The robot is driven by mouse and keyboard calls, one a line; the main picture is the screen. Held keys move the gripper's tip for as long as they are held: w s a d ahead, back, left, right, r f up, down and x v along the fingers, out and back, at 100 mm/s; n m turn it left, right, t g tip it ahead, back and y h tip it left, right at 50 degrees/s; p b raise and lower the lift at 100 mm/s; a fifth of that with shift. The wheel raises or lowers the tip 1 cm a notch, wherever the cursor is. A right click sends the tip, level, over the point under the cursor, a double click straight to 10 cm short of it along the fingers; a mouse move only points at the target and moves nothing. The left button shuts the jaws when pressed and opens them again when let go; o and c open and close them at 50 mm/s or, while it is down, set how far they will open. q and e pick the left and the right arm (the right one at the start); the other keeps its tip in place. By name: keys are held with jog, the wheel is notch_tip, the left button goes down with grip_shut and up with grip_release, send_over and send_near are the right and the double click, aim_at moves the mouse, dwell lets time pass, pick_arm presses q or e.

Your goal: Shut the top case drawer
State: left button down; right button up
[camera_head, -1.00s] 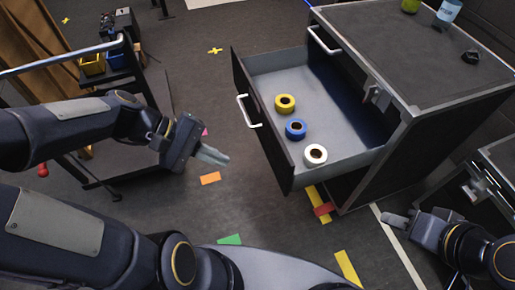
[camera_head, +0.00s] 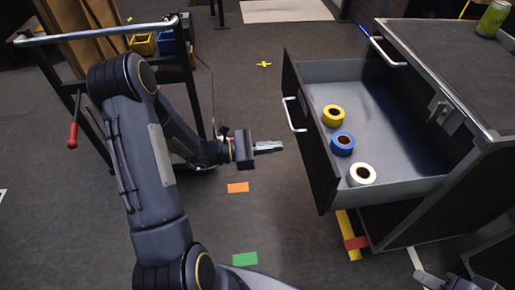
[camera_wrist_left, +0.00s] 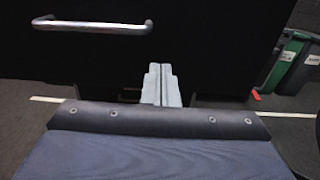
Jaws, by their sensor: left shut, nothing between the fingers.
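The case (camera_head: 440,80) is a dark cabinet at the right in the head view. Its open drawer (camera_head: 322,74) stands out to the left, with a dark front and a white bar handle (camera_head: 292,114). The handle also shows at the upper left of the left wrist view (camera_wrist_left: 92,25). My left gripper (camera_head: 268,147) is shut and empty. It is left of the drawer front and a little below the handle, pointing at the front with a small gap in the head view. My right gripper (camera_head: 430,281) shows only partly at the bottom edge; its jaws cannot be read.
Yellow (camera_head: 326,120), blue (camera_head: 335,149) and white (camera_head: 355,181) tape rolls lie in the drawer. A dark cart with a rail (camera_head: 95,34) stands at the left. A green can (camera_head: 492,18) stands on the case.

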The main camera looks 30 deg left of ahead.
aim_at(307, 143)
pick_arm(q)
jog(key=x, duration=0.7)
jog(key=shift+b, duration=0.3)
pick_arm(e)
jog(key=shift+f, duration=0.35)
